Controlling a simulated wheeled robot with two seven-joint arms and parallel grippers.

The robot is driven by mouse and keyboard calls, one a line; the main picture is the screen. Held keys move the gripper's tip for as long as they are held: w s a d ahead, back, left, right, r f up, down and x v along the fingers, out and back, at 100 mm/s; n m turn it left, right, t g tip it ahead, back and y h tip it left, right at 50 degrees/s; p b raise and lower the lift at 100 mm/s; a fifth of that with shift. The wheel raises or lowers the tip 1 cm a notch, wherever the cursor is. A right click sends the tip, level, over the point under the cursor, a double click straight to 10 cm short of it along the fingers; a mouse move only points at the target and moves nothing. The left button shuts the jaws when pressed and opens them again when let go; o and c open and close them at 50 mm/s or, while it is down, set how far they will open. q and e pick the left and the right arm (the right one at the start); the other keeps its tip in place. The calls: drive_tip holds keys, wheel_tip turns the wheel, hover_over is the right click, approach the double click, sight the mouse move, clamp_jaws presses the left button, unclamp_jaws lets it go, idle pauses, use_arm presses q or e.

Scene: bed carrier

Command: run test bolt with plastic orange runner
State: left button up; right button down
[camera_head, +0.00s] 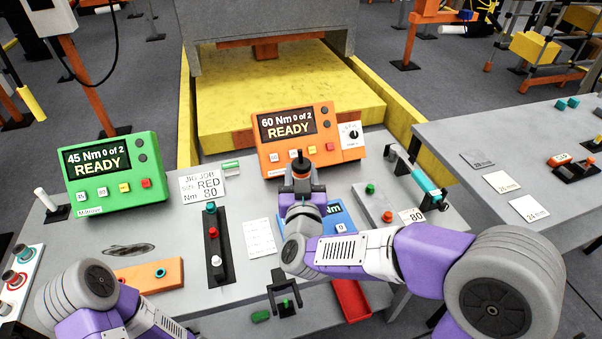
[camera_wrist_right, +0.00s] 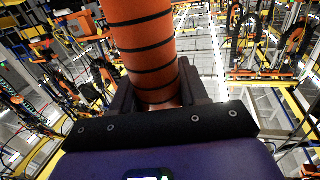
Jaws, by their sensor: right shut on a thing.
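My right gripper (camera_head: 301,178) is raised above the middle of the table, in front of the orange controller. In the right wrist view the right gripper (camera_wrist_right: 155,100) is shut on an orange cylinder with black rings (camera_wrist_right: 146,45), apparently the orange runner. Bolt-like pieces stand on a black strip (camera_head: 213,246), an orange block (camera_head: 148,275) and a grey block (camera_head: 372,205). I cannot tell which is the test bolt. My left arm enters at the lower left; its gripper is out of view.
A green controller (camera_head: 114,172) reads 45 Nm, and the orange controller (camera_head: 295,138) reads 60 Nm, both READY. A black fixture (camera_head: 285,295) stands at the table's front edge beside a red bin (camera_head: 352,300). A teal tool (camera_head: 425,182) lies in a holder at right.

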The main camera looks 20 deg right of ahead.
sight(301, 160)
drive_tip(key=shift+f+b, duration=0.4)
idle(0.4)
drive_tip(key=shift+s+f, duration=0.1)
drive_tip(key=shift+f, duration=0.2)
idle(0.6)
drive_tip(key=shift+r, duration=0.15)
drive_tip(key=shift+w+r+p, duration=0.2)
drive_tip(key=shift+r+p, duration=0.5)
drive_tip(key=shift+p, duration=0.05)
drive_tip(key=shift+s+r+p, duration=0.1)
drive_tip(key=shift+r+p, duration=0.5)
drive_tip(key=shift+r, duration=0.3)
drive_tip(key=shift+r+p, duration=1.85)
drive_tip(key=shift+r, duration=0.25)
